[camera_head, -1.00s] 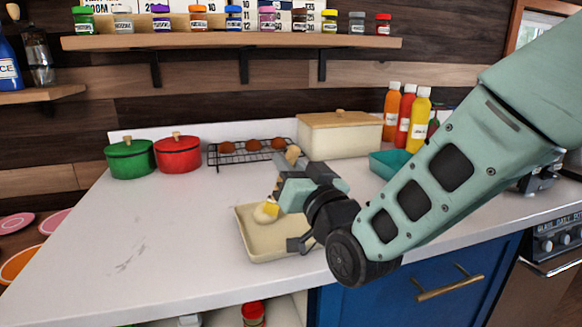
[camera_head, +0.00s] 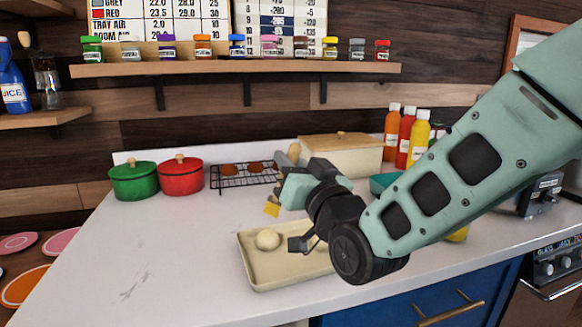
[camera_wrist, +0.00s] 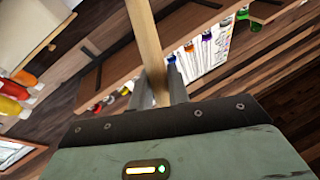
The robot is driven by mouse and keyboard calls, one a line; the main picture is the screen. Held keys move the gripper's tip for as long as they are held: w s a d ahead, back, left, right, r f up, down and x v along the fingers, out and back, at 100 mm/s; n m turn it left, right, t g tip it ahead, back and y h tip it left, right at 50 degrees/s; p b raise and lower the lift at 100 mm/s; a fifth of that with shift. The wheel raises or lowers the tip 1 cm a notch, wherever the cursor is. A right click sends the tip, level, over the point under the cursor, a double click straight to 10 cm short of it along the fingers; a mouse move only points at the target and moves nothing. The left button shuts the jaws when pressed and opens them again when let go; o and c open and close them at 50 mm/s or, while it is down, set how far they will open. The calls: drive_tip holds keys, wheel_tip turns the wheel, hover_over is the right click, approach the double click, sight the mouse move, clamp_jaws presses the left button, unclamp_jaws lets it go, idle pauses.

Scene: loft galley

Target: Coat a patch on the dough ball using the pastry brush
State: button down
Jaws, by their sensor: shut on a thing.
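The dough ball (camera_head: 268,239) is pale and round and sits in the left part of a cream tray (camera_head: 262,283) on the white counter. My gripper (camera_head: 290,188) is shut on the pastry brush, whose yellow bristles (camera_head: 272,209) point down above the tray's back edge, apart from the dough ball. The brush's wooden handle end (camera_head: 294,151) sticks up over the gripper. In the wrist view the wooden handle (camera_wrist: 147,45) runs between the fingers (camera_wrist: 162,88). Whether the dough's surface is coated is too small to tell.
A green pot (camera_head: 133,181) and a red pot (camera_head: 180,176) stand at the back left. A wire rack (camera_head: 240,178) with brown items and a cream bin (camera_head: 345,156) stand behind my gripper. Sauce bottles (camera_head: 406,135) and a teal container (camera_head: 381,184) are at right. The left counter is clear.

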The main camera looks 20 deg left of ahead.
sight(294, 148)
drive_tip(key=shift+r+p, duration=0.75)
drive_tip(key=shift+r, duration=0.75)
drive_tip(key=shift+r, duration=0.1)
